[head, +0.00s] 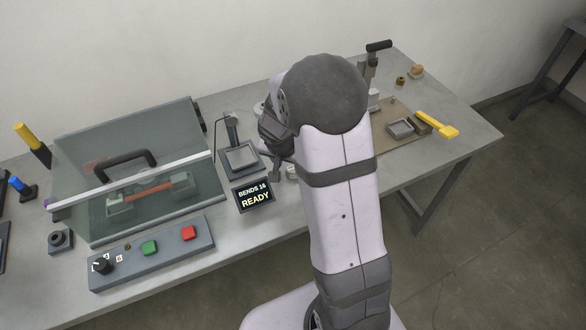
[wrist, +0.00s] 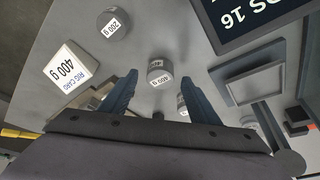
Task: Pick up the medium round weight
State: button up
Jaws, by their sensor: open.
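A grey round weight (wrist: 160,70) stands on the bench in the middle of the wrist view. Its label is small and seems to read 400 g. My gripper (wrist: 159,78) is open, its two blue-grey fingers on either side of this weight in the picture; I cannot tell whether they touch it. Another round weight (wrist: 112,20), labelled 200 g, stands toward the top. A third labelled weight (wrist: 181,102) is partly hidden by the right finger. In the head view my arm covers most of this area; a small pale round object (head: 292,172) shows beside my gripper.
A white rig card (wrist: 67,68) reads 400 g. The READY display (head: 253,195) and a square-plate stand (head: 241,158) are close by. A clear-covered box (head: 140,170) and button panel (head: 152,253) stand left. A yellow-handled tool (head: 437,124) lies right.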

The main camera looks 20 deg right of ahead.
aim_at(292, 168)
jog(key=shift+w+d+f, duration=0.15)
jog(key=shift+f, duration=0.35)
jog(key=shift+r, duration=0.1)
grip_shut()
jog(key=shift+r, duration=0.1)
notch_tip(292, 168, up, 9)
jog(key=w+a+r+n+t+y+p, duration=0.1)
jog(key=w+a+r+n+y+p, duration=0.2)
jog(key=w+a+n, duration=0.5)
jog(key=w+a+r+p, duration=0.1)
jog(key=a+p, duration=0.1)
jog(key=a, duration=0.1)
jog(key=shift+w+a+r+n, duration=0.25)
jog(key=shift+w+a+n, duration=0.1)
jog(key=shift+a+n, duration=0.05)
dwell(0.3)
